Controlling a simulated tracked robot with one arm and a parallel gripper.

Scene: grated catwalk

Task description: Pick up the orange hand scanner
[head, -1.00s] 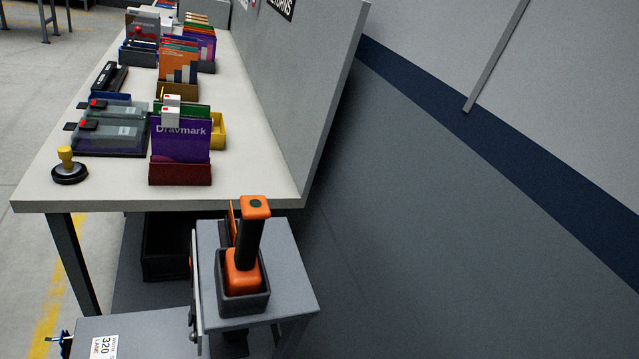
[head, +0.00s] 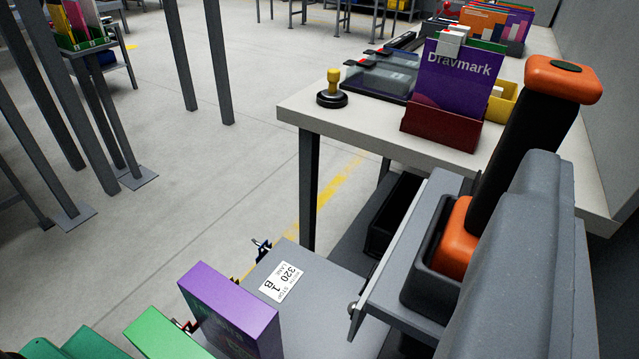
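The orange hand scanner (head: 564,80) stands upright, with an orange head, a black handle and an orange lower body. Its lower end sits in a dark open holder (head: 424,288) on a grey shelf at the right. A large grey block, which looks like part of my gripper (head: 528,255), fills the lower right and hides part of the scanner's lower right side. I cannot tell whether it touches the scanner. Its fingertips cannot be made out, nor whether it is open or shut.
A white table (head: 370,135) stands behind, with a purple Dravmark folder (head: 452,78) in a red holder and a yellow-handled stamp (head: 333,90). A purple box (head: 228,310) and a green one (head: 165,335) are at the lower left.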

